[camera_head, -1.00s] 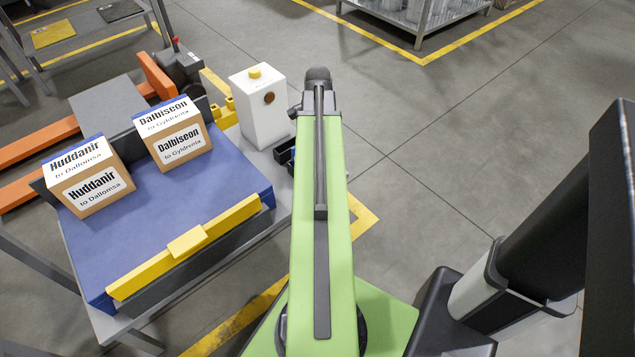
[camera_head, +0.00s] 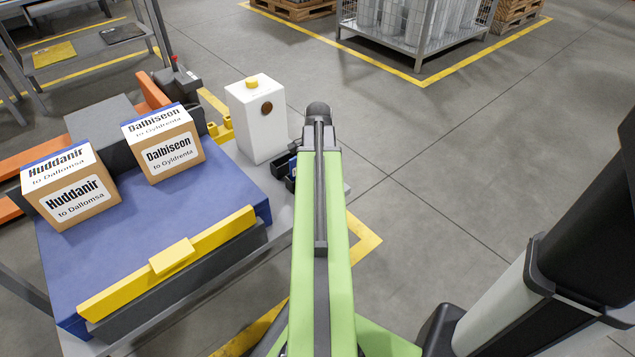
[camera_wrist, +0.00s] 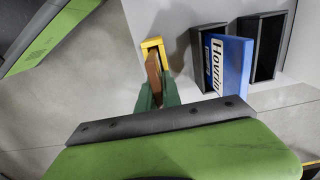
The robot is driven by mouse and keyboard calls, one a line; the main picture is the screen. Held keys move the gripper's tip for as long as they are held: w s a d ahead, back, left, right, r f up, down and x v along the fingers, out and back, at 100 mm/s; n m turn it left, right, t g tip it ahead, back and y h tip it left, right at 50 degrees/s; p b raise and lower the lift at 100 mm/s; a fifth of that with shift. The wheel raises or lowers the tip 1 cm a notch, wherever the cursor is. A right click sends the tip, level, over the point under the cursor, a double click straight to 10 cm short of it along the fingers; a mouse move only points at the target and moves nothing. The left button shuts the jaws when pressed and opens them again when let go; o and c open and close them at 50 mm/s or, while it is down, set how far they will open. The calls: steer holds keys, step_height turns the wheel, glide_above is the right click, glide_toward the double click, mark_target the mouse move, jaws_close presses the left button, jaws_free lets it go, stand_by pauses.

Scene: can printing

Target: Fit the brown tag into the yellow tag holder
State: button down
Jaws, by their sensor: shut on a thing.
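In the wrist view, the brown tag (camera_wrist: 153,68) is held upright between the green fingers of my gripper (camera_wrist: 157,97). The gripper is shut on its near end. The yellow tag holder (camera_wrist: 152,42) is an arch-shaped frame at the edge of a pale grey surface, just beyond the fingers. The far end of the tag overlaps the holder's opening in the picture. I cannot tell whether it is inside or just in front. In the head view my green arm hides the gripper, and I cannot make out the tag or holder.
Two black bins (camera_wrist: 264,48) stand right of the holder, with a blue box marked Hovrin (camera_wrist: 229,65) at the nearer one. In the head view, a white box with a yellow button (camera_head: 258,120) and two cartons (camera_head: 163,150) on a blue surface (camera_head: 215,195) are at left.

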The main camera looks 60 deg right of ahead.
steer(key=shift+f, duration=0.1)
steer(key=c, duration=1.5)
jaws_free()
step_height(320, 180, up, 13)
steer(key=p, duration=1.2)
steer(key=shift+f, duration=0.3)
